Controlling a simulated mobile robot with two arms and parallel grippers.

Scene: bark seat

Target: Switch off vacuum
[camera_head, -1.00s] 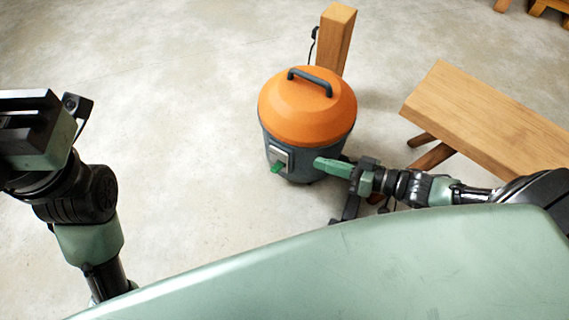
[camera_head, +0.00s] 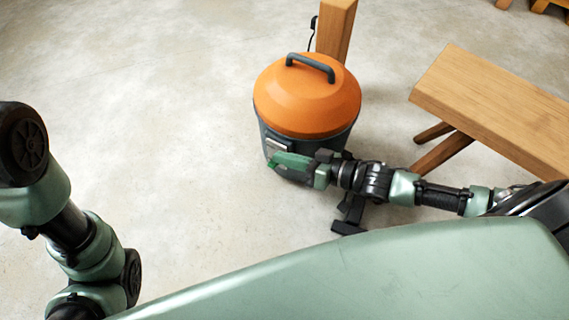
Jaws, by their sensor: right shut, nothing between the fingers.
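The vacuum (camera_head: 308,92) stands upright on the floor, with an orange domed lid, a dark handle on top and a grey body. A light panel (camera_head: 278,145) shows on its front. The green switch seen there earlier cannot be told apart now behind my fingers. My right gripper (camera_head: 276,163) is shut and empty, with its green fingertips in front of the panel, at or very close to it. I cannot tell whether they touch. My left arm shows at the left edge, but its gripper is out of view.
A wooden post (camera_head: 336,30) with a dark cord stands just behind the vacuum. A wooden bench (camera_head: 500,105) is to the right, close above my right arm in the picture. The floor (camera_head: 150,100) left of the vacuum is clear.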

